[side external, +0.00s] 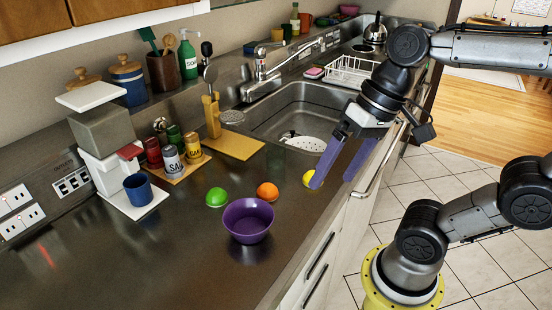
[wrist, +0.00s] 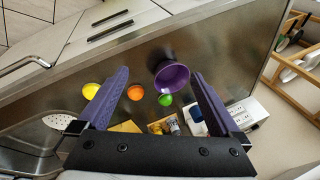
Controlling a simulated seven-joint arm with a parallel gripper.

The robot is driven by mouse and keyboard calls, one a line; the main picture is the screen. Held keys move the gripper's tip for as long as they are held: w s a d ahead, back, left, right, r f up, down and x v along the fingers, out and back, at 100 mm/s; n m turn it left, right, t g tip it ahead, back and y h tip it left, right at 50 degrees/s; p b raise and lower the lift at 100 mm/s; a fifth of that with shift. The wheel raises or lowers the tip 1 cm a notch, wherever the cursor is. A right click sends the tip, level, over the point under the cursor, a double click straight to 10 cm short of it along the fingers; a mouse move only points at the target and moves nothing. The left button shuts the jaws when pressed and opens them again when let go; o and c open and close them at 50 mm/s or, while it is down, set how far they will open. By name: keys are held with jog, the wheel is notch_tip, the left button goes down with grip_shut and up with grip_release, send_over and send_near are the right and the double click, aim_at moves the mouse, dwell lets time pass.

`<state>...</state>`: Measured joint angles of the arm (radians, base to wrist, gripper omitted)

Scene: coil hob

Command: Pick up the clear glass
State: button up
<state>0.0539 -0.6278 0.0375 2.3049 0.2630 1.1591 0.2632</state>
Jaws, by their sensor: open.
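I cannot make out a clear glass in either view. My gripper (side external: 332,182) is open and empty, with two long purple fingers pointing down above the front edge of the counter. In the wrist view my gripper (wrist: 160,73) has its fingers spread wide. A purple bowl (side external: 248,221) stands on the counter to the left of the fingers; it also shows in the wrist view (wrist: 172,79). A blue mug (side external: 138,189) stands on the base of a white coffee machine (side external: 102,140).
Green (side external: 216,197), orange (side external: 267,192) and yellow (side external: 307,180) round items lie near the bowl. Spice jars (side external: 172,162) stand on a wooden tray behind. A sink (side external: 300,115) and a white dish rack (side external: 350,72) are farther back. The counter's front left is clear.

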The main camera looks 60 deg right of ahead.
jog(key=w+d+r+m+g+y, duration=0.1)
jog(key=w+d+m+y, duration=0.4)
jog(key=w, duration=0.4)
jog(key=w+d+r+m+y, duration=0.1)
jog(key=w+d+m+y, duration=0.2)
jog(key=w+m, duration=0.45)
jog(key=w+d+f+m+t+y, duration=0.1)
jog(key=w+d+f+m+t, duration=0.15)
jog(key=d, duration=0.35)
jog(key=w+d+f+m+t+y, duration=0.1)
jog(key=w+d+f+m, duration=0.15)
jog(key=d, duration=0.45)
jog(key=m+t, duration=0.2)
jog(key=m, duration=0.1)
send_near(267, 153)
jog(key=x, duration=0.7)
jog(key=shift+w+f, duration=0.15)
jog(key=shift+f, duration=0.05)
jog(key=c, duration=1.5)
jog(key=shift+r, duration=0.1)
